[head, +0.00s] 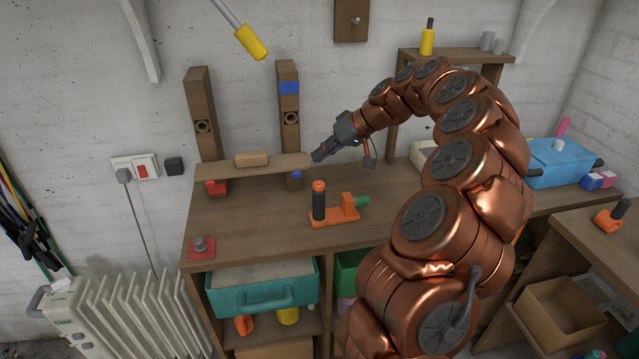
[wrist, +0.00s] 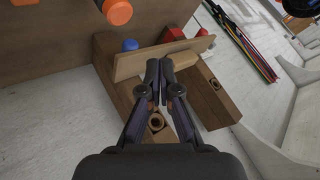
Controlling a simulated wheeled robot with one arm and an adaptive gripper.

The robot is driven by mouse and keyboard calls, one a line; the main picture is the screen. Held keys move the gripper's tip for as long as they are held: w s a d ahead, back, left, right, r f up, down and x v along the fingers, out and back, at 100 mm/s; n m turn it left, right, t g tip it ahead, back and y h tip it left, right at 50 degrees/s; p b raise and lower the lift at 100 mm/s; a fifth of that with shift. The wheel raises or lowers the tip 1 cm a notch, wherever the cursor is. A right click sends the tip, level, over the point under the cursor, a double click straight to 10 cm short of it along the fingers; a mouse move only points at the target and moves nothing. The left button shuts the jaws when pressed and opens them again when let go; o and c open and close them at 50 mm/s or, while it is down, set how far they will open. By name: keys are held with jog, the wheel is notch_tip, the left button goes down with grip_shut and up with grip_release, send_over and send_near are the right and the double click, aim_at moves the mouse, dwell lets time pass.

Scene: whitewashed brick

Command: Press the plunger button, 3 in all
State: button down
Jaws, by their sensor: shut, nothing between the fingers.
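A red square plate with a grey-and-red knob on it (head: 201,247), which looks like the plunger button, sits at the front left of the workbench. My gripper (head: 316,158) is shut and empty, at the right end of a narrow wooden board (head: 220,170), well above and to the right of that plate. In the wrist view the closed fingertips (wrist: 159,64) lie in front of the board (wrist: 128,66); I cannot tell whether they touch it. The plunger button is not clearly visible in the wrist view.
A wooden block (head: 251,159) lies on the board, between two posts (head: 202,100). An orange base with a black post (head: 319,203) stands mid-bench. A blue box (head: 560,160) is at the right. The bench (head: 250,225) is clear between the plate and orange base.

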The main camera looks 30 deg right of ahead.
dwell(0.8)
jog(key=s+a+r+n+g, duration=0.15)
jog(key=s+a, duration=0.25)
jog(key=a, duration=0.4)
jog(key=s+a+f+g, duration=0.1)
jog(key=s+a+g, duration=0.1)
jog(key=s+a, duration=0.45)
jog(key=s+a+r+n+g, duration=0.1)
jog(key=s+a+g, duration=0.15)
jog(key=a, duration=0.75)
jog(key=s+f+m+g+h, duration=0.1)
jog(key=s+f+h, duration=0.2)
jog(key=s, duration=0.9)
jog(key=s+f+m+g+h, duration=0.1)
jog(key=s+f+h, duration=0.2)
jog(key=s, duration=0.9)
notch_tip(320, 180, down, 3)
jog(key=shift+s+r+g, duration=0.1)
jog(key=shift+s+g, duration=0.2)
jog(key=shift+d, duration=0.1)
